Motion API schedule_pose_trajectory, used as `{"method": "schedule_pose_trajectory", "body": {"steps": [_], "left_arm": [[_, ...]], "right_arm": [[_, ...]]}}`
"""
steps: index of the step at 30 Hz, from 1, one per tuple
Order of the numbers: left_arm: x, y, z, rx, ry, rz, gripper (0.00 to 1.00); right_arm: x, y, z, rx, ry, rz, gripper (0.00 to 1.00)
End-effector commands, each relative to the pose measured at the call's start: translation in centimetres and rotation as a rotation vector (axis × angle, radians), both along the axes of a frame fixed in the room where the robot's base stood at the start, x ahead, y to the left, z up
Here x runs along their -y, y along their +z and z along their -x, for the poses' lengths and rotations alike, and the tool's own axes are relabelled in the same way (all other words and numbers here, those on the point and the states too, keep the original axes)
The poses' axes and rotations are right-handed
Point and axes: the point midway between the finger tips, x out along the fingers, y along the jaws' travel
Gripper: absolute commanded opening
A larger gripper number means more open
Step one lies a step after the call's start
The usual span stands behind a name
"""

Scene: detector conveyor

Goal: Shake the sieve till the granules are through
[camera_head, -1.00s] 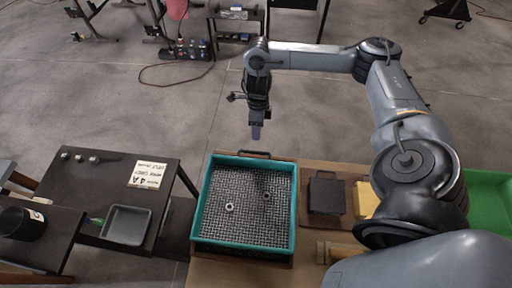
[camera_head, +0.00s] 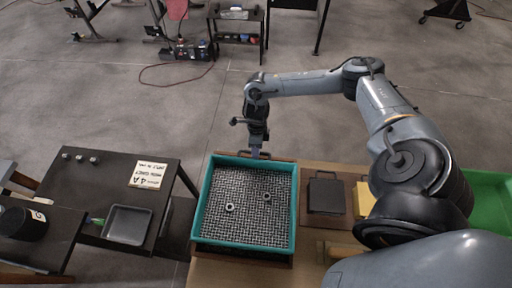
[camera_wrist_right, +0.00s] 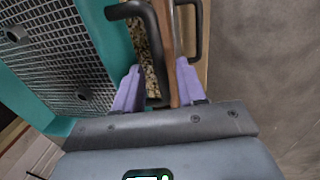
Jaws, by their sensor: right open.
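The sieve (camera_head: 198,215) has a teal square frame and a grey wire mesh, and sits level over a wooden tray. Two small dark rings (camera_head: 230,207) lie on the mesh. Tan speckled granules (camera_wrist_right: 149,70) show in the right wrist view in the gap between the sieve and the tray's wooden wall (camera_wrist_right: 177,60). My right gripper (camera_head: 258,153) is open at the sieve's far edge. In the right wrist view its purple fingers (camera_wrist_right: 158,82) stand either side of a black sieve handle (camera_wrist_right: 152,30) and the wooden wall; contact cannot be told. My left gripper is not in view.
A second black handle (camera_wrist_right: 197,30) sits outside the wooden wall. Right of the sieve are a dark square block (camera_head: 326,195), a yellow piece (camera_head: 363,199) and a green bin (camera_head: 490,195). A dark table with a grey tray (camera_head: 126,225) and label card (camera_head: 149,174) stands left.

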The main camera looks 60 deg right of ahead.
Motion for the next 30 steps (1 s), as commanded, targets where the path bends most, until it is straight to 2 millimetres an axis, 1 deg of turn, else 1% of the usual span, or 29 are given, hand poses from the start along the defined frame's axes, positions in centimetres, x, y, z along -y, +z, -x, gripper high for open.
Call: {"method": "schedule_pose_trajectory", "body": {"steps": [3, 11, 21, 23, 27, 30], "left_arm": [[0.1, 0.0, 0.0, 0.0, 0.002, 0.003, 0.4], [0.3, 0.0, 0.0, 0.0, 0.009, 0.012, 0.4], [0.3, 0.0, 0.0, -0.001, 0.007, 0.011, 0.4], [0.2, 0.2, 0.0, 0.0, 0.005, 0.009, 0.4], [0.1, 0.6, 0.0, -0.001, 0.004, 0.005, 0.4], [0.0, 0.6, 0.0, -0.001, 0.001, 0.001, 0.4]], "right_arm": [[0.0, 0.0, 0.0, 0.0, 0.0, 0.0, 0.4], [0.0, 0.0, 0.0, 0.0, 0.0, 0.0, 0.0], [-0.1, 0.1, 0.0, 0.001, 0.0, 0.0, 0.0], [-0.5, 0.1, 0.2, 0.0, 0.001, -0.001, 0.0], [-2.4, 0.2, 0.8, 0.0, 0.003, -0.002, 0.0], [-3.0, 0.1, 1.0, 0.001, 0.001, -0.001, 0.0]]}}
